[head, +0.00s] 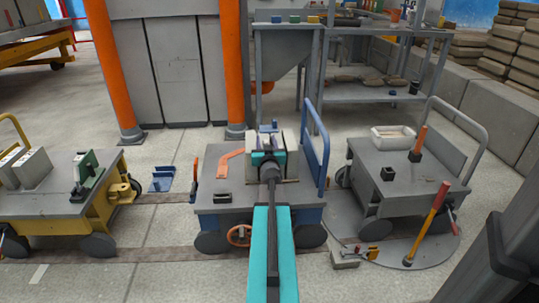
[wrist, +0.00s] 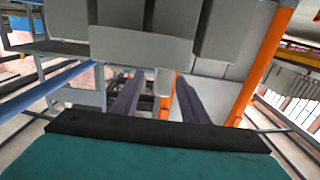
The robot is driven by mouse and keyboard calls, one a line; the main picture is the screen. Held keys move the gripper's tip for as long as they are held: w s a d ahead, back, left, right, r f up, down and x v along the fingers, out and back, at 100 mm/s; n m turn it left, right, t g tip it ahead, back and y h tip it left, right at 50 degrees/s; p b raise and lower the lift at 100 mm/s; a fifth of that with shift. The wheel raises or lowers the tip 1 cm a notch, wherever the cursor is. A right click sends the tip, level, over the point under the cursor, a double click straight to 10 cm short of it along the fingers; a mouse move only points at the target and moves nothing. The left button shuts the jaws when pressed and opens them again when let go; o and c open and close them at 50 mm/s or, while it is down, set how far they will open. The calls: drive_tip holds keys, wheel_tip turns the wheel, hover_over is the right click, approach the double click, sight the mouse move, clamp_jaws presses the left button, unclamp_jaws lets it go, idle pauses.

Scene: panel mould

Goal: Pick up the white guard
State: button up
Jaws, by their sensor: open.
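A white, hollow, rounded piece (head: 393,137), which looks like the white guard, lies on top of the grey cart (head: 425,185) at the right. My gripper (head: 268,128) is over the blue cart in the middle, well to the left of this piece and apart from it. In the wrist view its two dark fingers (wrist: 158,77) stand apart with nothing clearly held between them. I cannot make out the white piece in the wrist view.
The grey cart also carries an orange-handled tool (head: 418,143) and a small black block (head: 388,173). A raised handle (head: 460,112) rims its far side. A red-handled tool (head: 431,215) stands upright before it. The blue cart (head: 235,198) and a yellow cart (head: 60,205) stand left.

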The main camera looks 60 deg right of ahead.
drive_tip(key=shift+b+x, duration=0.35)
drive_tip(key=shift+x, duration=1.2)
drive_tip(key=shift+a, duration=0.1)
drive_tip(key=shift+c, duration=0.2)
clamp_jaws()
